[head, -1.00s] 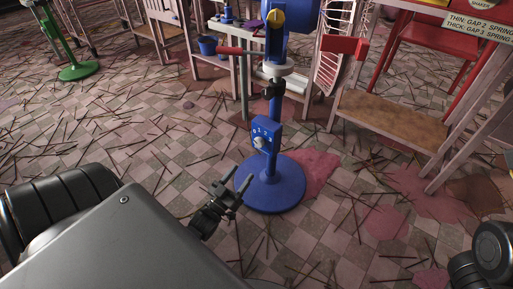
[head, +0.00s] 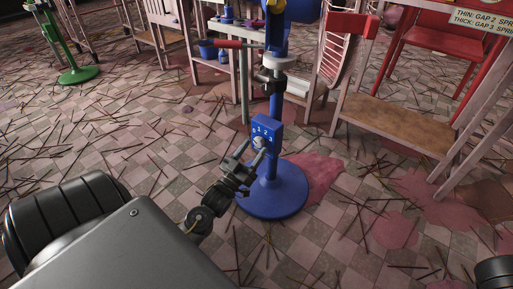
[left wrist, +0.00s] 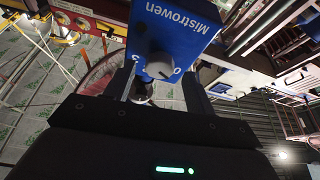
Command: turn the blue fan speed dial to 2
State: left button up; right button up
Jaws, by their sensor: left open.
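The blue fan stand (head: 274,185) stands upright on a round blue base. Its blue control box (head: 265,129) is marked with digits including 1, 2 and 3, and a pale round dial (head: 260,142) is on its front. My left gripper (head: 247,157) is open just in front of the dial. In the left wrist view its fingers are on either side of the dial; contact cannot be told. The dial's setting is too small to read. My right gripper is out of view.
A green stand (head: 78,74) is at the far left. Thin sticks and a pink stain (head: 318,174) cover parts of the tiled floor. A table with items stands behind the fan.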

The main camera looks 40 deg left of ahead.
pick_arm(q)
jog(key=shift+x, duration=0.8)
jog(key=shift+c, duration=0.4)
